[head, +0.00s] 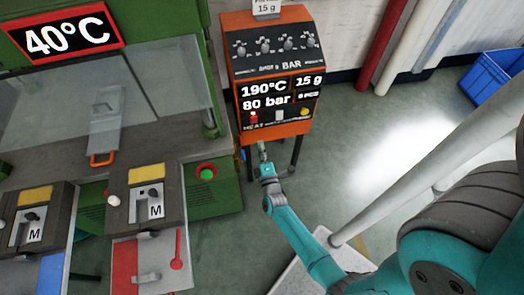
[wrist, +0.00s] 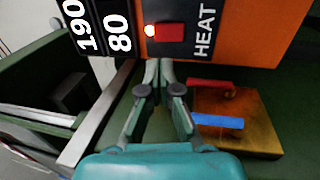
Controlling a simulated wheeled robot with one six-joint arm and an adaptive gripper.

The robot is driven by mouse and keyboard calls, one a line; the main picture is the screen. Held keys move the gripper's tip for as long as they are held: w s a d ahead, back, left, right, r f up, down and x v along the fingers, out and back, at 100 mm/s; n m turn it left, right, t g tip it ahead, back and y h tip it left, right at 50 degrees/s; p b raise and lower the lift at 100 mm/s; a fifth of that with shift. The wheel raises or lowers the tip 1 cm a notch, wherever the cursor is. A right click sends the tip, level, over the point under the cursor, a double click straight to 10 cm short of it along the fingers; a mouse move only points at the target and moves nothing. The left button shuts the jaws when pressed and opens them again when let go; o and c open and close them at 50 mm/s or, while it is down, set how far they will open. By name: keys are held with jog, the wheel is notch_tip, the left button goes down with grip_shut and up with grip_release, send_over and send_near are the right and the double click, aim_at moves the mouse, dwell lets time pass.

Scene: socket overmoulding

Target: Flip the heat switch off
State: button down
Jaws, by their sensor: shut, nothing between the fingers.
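The heat switch (wrist: 169,32) is a red rocker on the dark panel of the orange machine, beside the word HEAT. A small lamp (wrist: 150,30) next to it glows. In the head view the switch (head: 254,118) is small, at the lower left of the machine's front. My gripper (wrist: 160,66) is shut and empty. Its tips point at the panel, close to the switch in the wrist picture; I see no clear contact. In the head view my gripper (head: 262,149) is just below the machine's lower edge. Which way the rocker is tilted cannot be told.
The orange machine (head: 270,72) shows 190°C and 80 bar, with a row of knobs above. A green machine (head: 226,192) with a clear guard stands to its left. Open floor (head: 365,145) is at right.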

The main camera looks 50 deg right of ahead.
aim_at(254, 119)
jog(key=x, duration=0.9)
jog(key=shift+w+d, duration=0.1)
jog(key=shift+w, duration=0.15)
jog(key=shift+w+d+r, duration=0.25)
jog(key=shift+w+d, duration=0.05)
jog(key=shift+w, duration=0.05)
jog(key=shift+s+a, duration=0.1)
jog(key=shift+s, duration=0.05)
